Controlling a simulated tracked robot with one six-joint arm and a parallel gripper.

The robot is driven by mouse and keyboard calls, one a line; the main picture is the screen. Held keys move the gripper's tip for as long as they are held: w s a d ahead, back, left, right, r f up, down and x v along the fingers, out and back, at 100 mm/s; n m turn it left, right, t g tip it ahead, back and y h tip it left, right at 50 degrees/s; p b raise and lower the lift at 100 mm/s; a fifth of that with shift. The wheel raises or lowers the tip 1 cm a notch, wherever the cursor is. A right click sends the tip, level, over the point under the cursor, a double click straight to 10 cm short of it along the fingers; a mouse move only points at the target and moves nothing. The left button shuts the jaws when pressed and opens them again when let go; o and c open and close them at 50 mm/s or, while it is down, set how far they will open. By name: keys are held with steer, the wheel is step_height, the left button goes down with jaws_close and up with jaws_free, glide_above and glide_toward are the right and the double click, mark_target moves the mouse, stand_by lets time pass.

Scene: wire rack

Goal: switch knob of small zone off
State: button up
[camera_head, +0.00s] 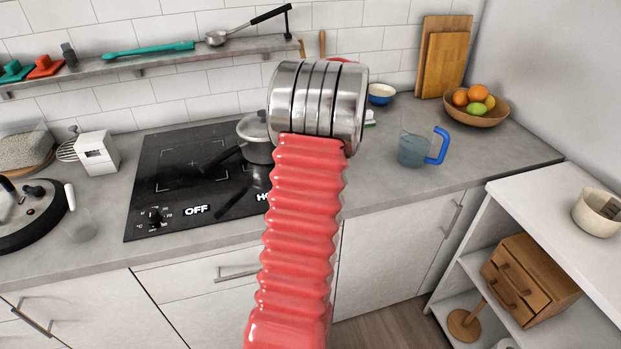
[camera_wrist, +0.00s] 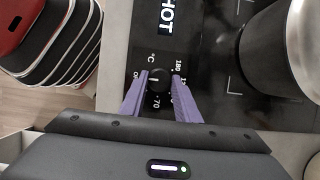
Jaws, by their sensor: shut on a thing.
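The black cooktop (camera_head: 185,165) is set in the grey counter. Its left front knob (camera_head: 155,216) sits beside an "OFF" label (camera_head: 196,210). A "HOT" label shows in part beside my arm in the head view, and in full in the wrist view (camera_wrist: 167,16). In the wrist view a small black knob (camera_wrist: 159,83) sits near that "HOT" label, with temperature marks and "OFF" printed around it. My gripper (camera_wrist: 160,76) has its two purple fingers shut on this knob, one on each side. In the head view my arm hides this knob and my gripper.
A lidded metal pot (camera_head: 257,143) stands on the cooktop, its handle pointing left; it rises close to the right in the wrist view (camera_wrist: 295,45). A blue-handled jug (camera_head: 412,150) and fruit bowl (camera_head: 475,110) stand to the right. A wall shelf (camera_head: 150,65) runs above.

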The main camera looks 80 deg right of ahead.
steer(key=shift+s, duration=0.2)
steer(key=o, duration=1)
steer(key=shift+w, duration=0.1)
steer(key=shift+o, duration=0.2)
steer(key=v, duration=1.3)
steer(key=shift+r, duration=0.35)
